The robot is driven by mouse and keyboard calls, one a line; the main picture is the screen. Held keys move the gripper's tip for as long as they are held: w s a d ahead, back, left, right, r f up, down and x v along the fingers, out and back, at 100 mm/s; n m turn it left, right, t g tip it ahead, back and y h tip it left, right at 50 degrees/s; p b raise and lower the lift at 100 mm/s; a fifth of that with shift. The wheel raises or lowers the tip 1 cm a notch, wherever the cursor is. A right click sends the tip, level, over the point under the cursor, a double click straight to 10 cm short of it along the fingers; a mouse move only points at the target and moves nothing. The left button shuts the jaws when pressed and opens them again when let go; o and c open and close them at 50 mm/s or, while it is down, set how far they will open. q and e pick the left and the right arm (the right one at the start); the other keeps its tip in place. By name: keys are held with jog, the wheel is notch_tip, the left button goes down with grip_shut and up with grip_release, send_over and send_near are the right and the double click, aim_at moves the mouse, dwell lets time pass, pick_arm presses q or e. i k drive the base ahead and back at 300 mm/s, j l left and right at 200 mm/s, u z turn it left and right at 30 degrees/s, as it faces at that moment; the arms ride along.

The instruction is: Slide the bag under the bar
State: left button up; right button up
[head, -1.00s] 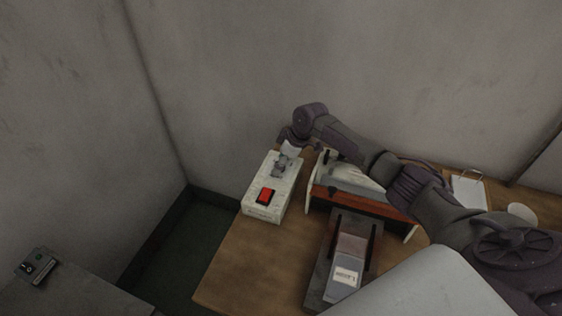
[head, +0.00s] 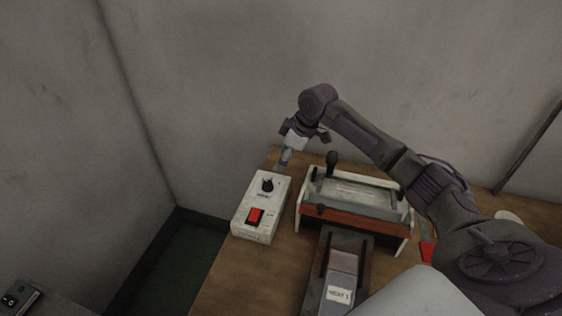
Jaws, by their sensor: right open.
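A flat pinkish-grey piece, which looks like the bag (head: 344,263), lies on a dark tray (head: 327,254) with a white label at its near end. Its far end points toward the bar machine (head: 357,216), which has an orange-red front, white end plates and a dark upright handle (head: 332,160). I cannot tell if any of the bag is beneath the bar. My right gripper (head: 283,164) is open and empty, pointing down by the far end of the white control box (head: 262,207). It is apart from the bag. My left gripper is out of view.
The control box has a black knob (head: 267,185) and a red switch (head: 255,216). A red object (head: 427,252) shows beside my right arm, and a pale round thing (head: 508,217) stands behind it. Bare wooden table (head: 262,272) lies left of the tray.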

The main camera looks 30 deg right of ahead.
aim_at(339, 290)
jog(key=k+j, duration=1.5)
jog(key=k, duration=0.25)
